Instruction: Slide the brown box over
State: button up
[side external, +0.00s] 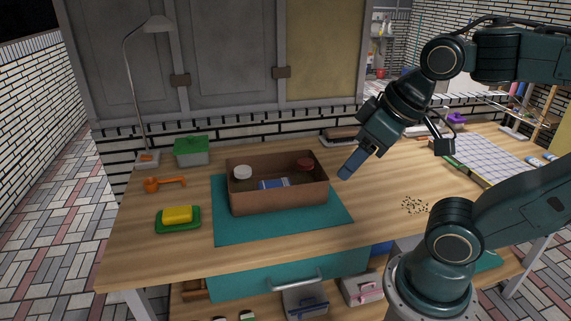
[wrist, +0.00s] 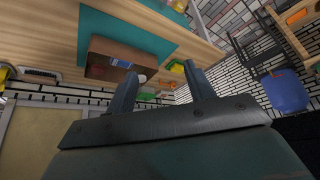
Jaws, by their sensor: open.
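The brown box (side external: 278,196) is open-topped and sits on a teal mat (side external: 232,226) on the wooden table. Inside it are a white round item (side external: 243,172), a dark red round item (side external: 305,164) and a blue and white item (side external: 273,184). My gripper (side external: 346,174) is to the right of the box, above the table and apart from it. In the wrist view the brown box (wrist: 108,57) shows beyond my gripper's two spread fingers (wrist: 160,92). The gripper is open with nothing between the fingers.
A yellow block on a green dish (side external: 178,216), an orange scoop (side external: 162,184) and a green-lidded container (side external: 191,152) stand left of the box. A lamp (side external: 136,90) stands behind them. Small scattered bits (side external: 414,205) and a gridded board (side external: 488,153) lie to the right.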

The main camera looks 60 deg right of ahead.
jog(key=shift+w+d, duration=0.15)
jog(key=shift+w, duration=0.3)
jog(key=c, duration=0.7)
jog(key=w, duration=0.2)
jog(key=w+d+f+m+g, duration=0.1)
jog(key=w+m, duration=0.1)
jog(key=w, duration=0.1)
jog(key=shift+w+d+f+g, duration=0.2)
jog(key=shift+w+d+g, duration=0.1)
jog(key=shift+w+d, duration=0.1)
grip_shut()
jog(key=w+d+f+m+g, duration=0.2)
jog(key=w+d+f, duration=0.3)
jog(key=f, duration=0.3)
jog(key=w+d+f+m+g, duration=0.2)
jog(key=w+d+f+m, duration=0.2)
jog(key=w+f, duration=0.4)
jog(key=shift+w+d+f, duration=0.2)
jog(key=shift+d+f, duration=0.2)
jog(key=shift+f, duration=0.2)
